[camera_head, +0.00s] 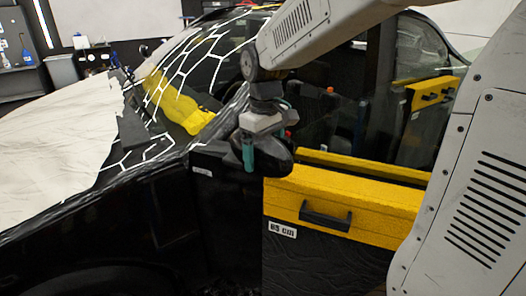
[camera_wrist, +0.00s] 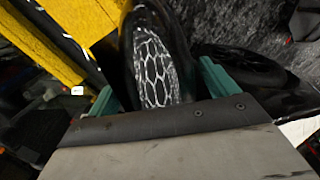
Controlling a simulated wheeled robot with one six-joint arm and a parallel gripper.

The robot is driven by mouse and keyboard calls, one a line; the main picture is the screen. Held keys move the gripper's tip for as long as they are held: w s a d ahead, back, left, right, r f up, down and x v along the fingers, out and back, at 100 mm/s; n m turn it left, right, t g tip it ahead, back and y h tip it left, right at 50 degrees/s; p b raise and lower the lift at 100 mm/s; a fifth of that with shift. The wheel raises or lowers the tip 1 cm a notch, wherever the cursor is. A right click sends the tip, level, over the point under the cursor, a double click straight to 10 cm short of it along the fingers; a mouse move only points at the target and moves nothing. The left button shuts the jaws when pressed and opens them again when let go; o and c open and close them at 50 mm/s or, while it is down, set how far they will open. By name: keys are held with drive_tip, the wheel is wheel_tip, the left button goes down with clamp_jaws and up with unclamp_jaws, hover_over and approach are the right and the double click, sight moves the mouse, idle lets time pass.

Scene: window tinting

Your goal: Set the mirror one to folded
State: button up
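The side mirror (camera_head: 270,158) is a black housing at the front corner of the car's door window. In the wrist view the mirror (camera_wrist: 160,60) has a rounded glass face reflecting a white honeycomb pattern. My gripper (camera_head: 262,140) is at the mirror from above. In the wrist view my gripper (camera_wrist: 160,84) has its teal fingers spread apart, one on each side of the mirror. The fingers look open around it. Whether either finger touches the housing is unclear. Part of the mirror is hidden behind the gripper in the head view.
The black car door has a yellow upper panel (camera_head: 342,205) and a dark handle (camera_head: 325,216) close below right of the mirror. The windshield (camera_head: 205,65) and hood lie left, with a pale cloth (camera_head: 60,140) over the hood. Shelving stands at the far left back.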

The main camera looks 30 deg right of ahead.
sight(276, 149)
wheel_tip(276, 149, up, 8)
drive_tip(key=shift+f, duration=0.1)
idle(0.4)
idle(0.4)
drive_tip(key=shift+s, duration=0.2)
drive_tip(key=s+t, duration=0.1)
drive_tip(key=s, duration=0.1)
drive_tip(key=s+m, duration=0.1)
drive_tip(key=s, duration=0.1)
drive_tip(key=s+t, duration=0.1)
drive_tip(key=s, duration=0.1)
drive_tip(key=shift+s+a+r+m+t, duration=0.2)
drive_tip(key=shift+s+r+m+t, duration=0.1)
drive_tip(key=shift+r+m, duration=0.1)
drive_tip(key=s+f+m, duration=0.1)
drive_tip(key=s+f, duration=0.2)
drive_tip(key=s, duration=0.4)
drive_tip(key=s+f+m+g, duration=0.1)
drive_tip(key=s+f, duration=0.3)
drive_tip(key=s, duration=0.4)
drive_tip(key=shift+s, duration=0.2)
